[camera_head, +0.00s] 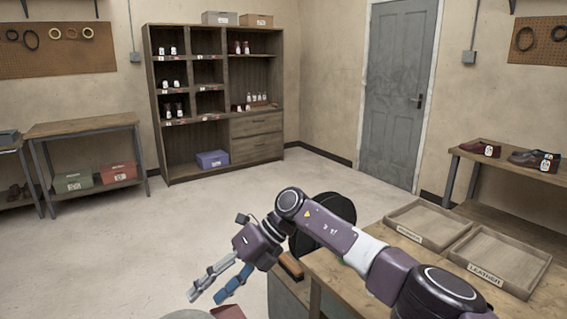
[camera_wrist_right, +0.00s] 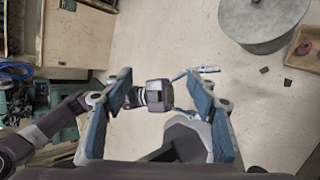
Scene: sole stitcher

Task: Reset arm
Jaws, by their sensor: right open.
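My right arm comes in from the lower right of the head view and reaches left past the workbench. Its right gripper (camera_head: 207,297) hangs over open floor, fingers pointing down and left. In the right wrist view my right gripper (camera_wrist_right: 158,78) has its two blue-padded fingers wide apart, with nothing held between them. Farther off, behind those fingers, my left arm crosses from the left edge, and the left gripper (camera_wrist_right: 190,74) shows partly. Whether its fingers are open is unclear. In the head view the left gripper does not show.
A wooden workbench (camera_head: 345,290) with two trays, one labelled leather (camera_head: 503,262), lies under my right arm. A shelf unit (camera_head: 186,150), a side table (camera_head: 85,127) and a grey door (camera_head: 400,95) stand farther back. The floor (camera_head: 130,250) at the left is clear.

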